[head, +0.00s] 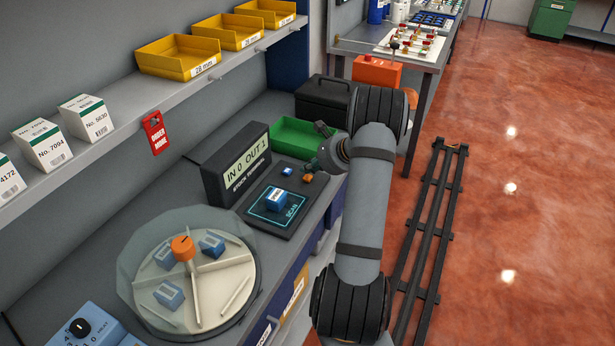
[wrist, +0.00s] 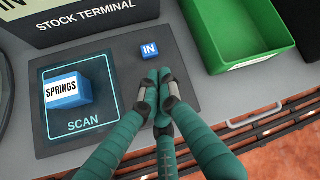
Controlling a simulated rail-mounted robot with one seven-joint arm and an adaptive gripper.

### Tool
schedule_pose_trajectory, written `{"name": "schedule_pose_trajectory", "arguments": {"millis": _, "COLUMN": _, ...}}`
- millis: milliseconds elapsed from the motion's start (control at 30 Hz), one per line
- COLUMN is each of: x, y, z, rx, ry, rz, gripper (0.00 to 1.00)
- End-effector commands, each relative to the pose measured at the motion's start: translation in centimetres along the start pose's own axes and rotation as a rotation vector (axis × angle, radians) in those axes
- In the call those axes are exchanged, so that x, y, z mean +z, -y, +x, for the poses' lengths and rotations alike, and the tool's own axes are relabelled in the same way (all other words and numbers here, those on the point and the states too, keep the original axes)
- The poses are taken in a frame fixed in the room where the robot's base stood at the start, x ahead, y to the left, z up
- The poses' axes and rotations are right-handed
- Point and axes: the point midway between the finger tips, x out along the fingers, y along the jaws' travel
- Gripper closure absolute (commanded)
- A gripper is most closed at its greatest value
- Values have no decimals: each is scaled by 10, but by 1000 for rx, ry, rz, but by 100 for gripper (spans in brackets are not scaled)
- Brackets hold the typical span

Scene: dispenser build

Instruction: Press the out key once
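The stock terminal (head: 236,165) stands on the bench and its display reads "IN 0 OUT 1". On its flat pad (head: 262,228) sit a blue IN key (head: 287,171) and a small orange key (head: 308,178), whose label I cannot read. The IN key also shows in the wrist view (wrist: 150,50). My gripper (wrist: 158,92) has its fingertips together with nothing visible between them, over the pad just below the IN key. The orange key is hidden behind the fingers there. In the head view my gripper (head: 312,166) is right at the orange key; contact cannot be told.
A blue SPRINGS box (head: 276,200) sits inside the scan square. A green bin (head: 297,135) stands behind the pad, near a black case (head: 322,98). A round clear-walled dispenser (head: 190,275) stands in front. A shelf with yellow bins (head: 178,57) runs along the left.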

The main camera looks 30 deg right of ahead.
Motion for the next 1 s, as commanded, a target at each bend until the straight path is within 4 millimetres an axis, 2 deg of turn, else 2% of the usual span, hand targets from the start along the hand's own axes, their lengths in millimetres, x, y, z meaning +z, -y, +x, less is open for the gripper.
{"name": "schedule_pose_trajectory", "arguments": {"millis": 533, "x": 25, "y": 25, "z": -34, "rx": -1, "ry": 1, "rz": 0, "gripper": 100}}
{"name": "schedule_pose_trajectory", "arguments": {"millis": 1000, "x": 25, "y": 25, "z": -35, "rx": 0, "ry": 0, "rz": 0, "gripper": 100}}
